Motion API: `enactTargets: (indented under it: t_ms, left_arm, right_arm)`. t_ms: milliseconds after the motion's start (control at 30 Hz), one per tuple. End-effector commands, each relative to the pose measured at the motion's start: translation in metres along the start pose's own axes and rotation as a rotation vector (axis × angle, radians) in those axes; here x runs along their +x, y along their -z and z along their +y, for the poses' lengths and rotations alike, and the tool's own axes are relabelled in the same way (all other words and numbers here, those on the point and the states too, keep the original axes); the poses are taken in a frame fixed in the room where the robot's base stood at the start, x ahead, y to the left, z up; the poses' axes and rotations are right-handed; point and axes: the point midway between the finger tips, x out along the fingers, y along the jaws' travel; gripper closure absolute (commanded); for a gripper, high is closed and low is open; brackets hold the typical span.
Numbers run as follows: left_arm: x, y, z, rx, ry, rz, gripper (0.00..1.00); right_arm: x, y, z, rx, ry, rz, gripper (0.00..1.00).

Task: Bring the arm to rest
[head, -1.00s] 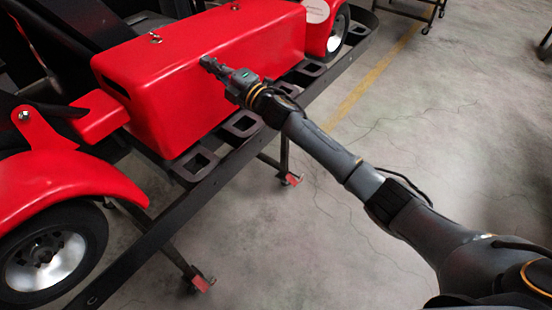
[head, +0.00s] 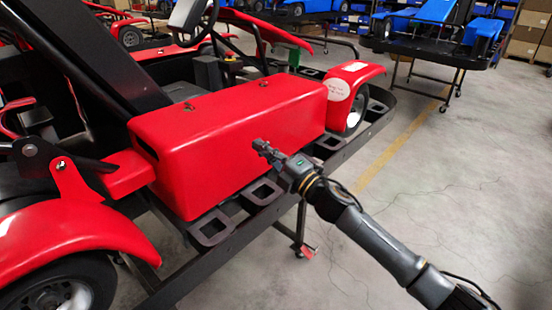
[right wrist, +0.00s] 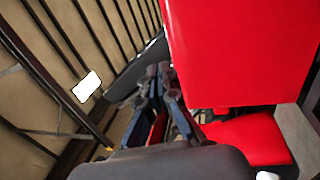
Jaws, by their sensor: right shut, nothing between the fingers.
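My right gripper (head: 260,146) reaches in from the lower right of the head view. It is shut and empty, in front of the red side pod (head: 230,140) of a kart. I cannot tell whether it touches the pod. In the right wrist view its fingers (right wrist: 158,72) come together in the middle, and the red pod (right wrist: 235,50) fills the upper right. My left gripper is not in view.
The kart's black side rail with open brackets (head: 267,193) runs below the pod. Wheels with red fenders (head: 352,76) flank the pod. A blue kart on a stand (head: 430,45) is at the back right. Grey floor (head: 440,170) is clear at right.

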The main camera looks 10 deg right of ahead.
Motion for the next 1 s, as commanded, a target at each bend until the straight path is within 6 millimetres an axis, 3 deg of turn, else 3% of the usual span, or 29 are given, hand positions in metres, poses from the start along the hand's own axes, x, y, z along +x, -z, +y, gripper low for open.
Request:
enactTargets:
  t_ms: [200, 333, 433, 567, 667, 833, 1000]
  left_arm:
    - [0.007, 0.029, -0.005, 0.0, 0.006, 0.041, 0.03]
    - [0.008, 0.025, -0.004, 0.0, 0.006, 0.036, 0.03]
    - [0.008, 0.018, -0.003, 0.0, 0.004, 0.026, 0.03]
    - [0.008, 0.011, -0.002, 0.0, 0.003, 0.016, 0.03]
    - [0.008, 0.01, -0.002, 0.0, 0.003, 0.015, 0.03]
    - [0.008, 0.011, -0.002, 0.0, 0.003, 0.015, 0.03]
    - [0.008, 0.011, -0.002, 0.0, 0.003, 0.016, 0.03]
  right_arm:
    - [-0.032, 0.0, 0.005, -0.001, 0.001, 0.0, 1.0]
    - [-0.039, -0.002, 0.005, 0.006, 0.006, -0.006, 1.0]
    - [-0.046, -0.012, -0.017, 0.057, 0.035, -0.046, 1.0]
    - [-0.068, -0.038, -0.084, 0.203, 0.121, -0.164, 1.0]
    - [-0.1, -0.057, -0.152, 0.346, 0.206, -0.287, 1.0]
    - [-0.171, -0.067, -0.262, 0.566, 0.341, -0.493, 1.0]
    - [-0.258, -0.053, -0.359, 0.762, 0.469, -0.698, 1.0]
